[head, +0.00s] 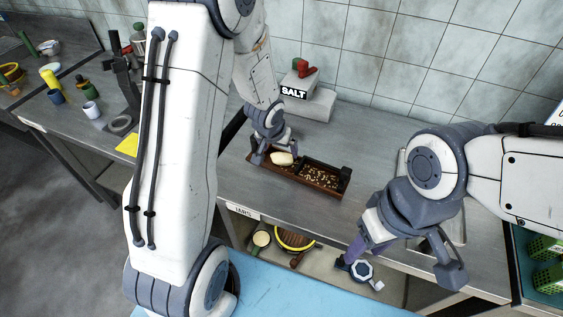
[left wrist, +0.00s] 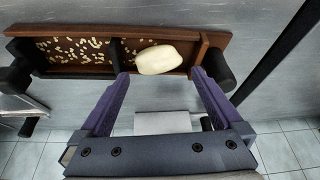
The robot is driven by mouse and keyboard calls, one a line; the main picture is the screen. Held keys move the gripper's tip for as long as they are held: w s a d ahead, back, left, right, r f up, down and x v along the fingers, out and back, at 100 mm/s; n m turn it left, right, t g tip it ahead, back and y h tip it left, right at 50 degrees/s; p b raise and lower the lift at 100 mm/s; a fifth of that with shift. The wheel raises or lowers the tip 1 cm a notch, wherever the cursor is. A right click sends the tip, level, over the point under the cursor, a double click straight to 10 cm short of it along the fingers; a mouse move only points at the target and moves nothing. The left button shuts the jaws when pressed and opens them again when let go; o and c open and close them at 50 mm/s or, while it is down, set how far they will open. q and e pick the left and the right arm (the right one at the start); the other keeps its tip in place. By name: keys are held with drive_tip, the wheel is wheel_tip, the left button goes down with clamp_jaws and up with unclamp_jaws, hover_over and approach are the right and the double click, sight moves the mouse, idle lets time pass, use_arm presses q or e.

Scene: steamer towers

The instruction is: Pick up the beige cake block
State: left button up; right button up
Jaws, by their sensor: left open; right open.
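The beige cake block (head: 281,158) is a pale, rounded block lying in the left compartment of a brown wooden tray (head: 322,188). In the left wrist view the block (left wrist: 158,59) lies in the tray's right compartment, just beyond the fingertips. My left gripper (head: 269,157) is over that end of the tray, with its two purple fingers (left wrist: 161,82) apart and nothing between them. I cannot tell how high the fingertips are above the block. My right gripper (head: 361,268) is open and empty, low at the counter's front edge, away from the tray.
The tray's other compartment holds many small pale bits (left wrist: 75,50). A grey SALT box (head: 303,96) stands behind the tray by the tiled wall. A shelf below the counter holds a yellow-rimmed round basket (head: 294,240) and a cup (head: 261,239). The counter right of the tray is clear.

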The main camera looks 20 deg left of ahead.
sight(282, 154)
use_arm(q)
drive_tip(key=b+x, duration=0.3)
drive_tip(key=x, duration=0.2)
drive_tip(key=shift+s+d, duration=0.1)
drive_tip(key=shift+d, duration=0.05)
drive_tip(key=shift+r, duration=0.1)
drive_tip(key=c, duration=1.5)
drive_tip(key=shift+o, duration=0.2)
drive_tip(key=shift+r, duration=0.1)
drive_tip(key=shift+r+p, duration=0.6)
drive_tip(key=shift+p, duration=0.1)
wheel_tip(282, 154, up, 3)
drive_tip(key=p, duration=0.3)
drive_tip(key=shift+r, duration=0.2)
drive_tip(key=w+d+r, duration=0.5)
drive_tip(key=d+r, duration=0.1)
drive_tip(key=d, duration=0.4)
drive_tip(key=shift+w+d+b, duration=0.2)
drive_tip(key=shift+d+b, duration=0.05)
drive_tip(key=shift+b, duration=0.05)
drive_tip(key=shift+r, duration=0.1)
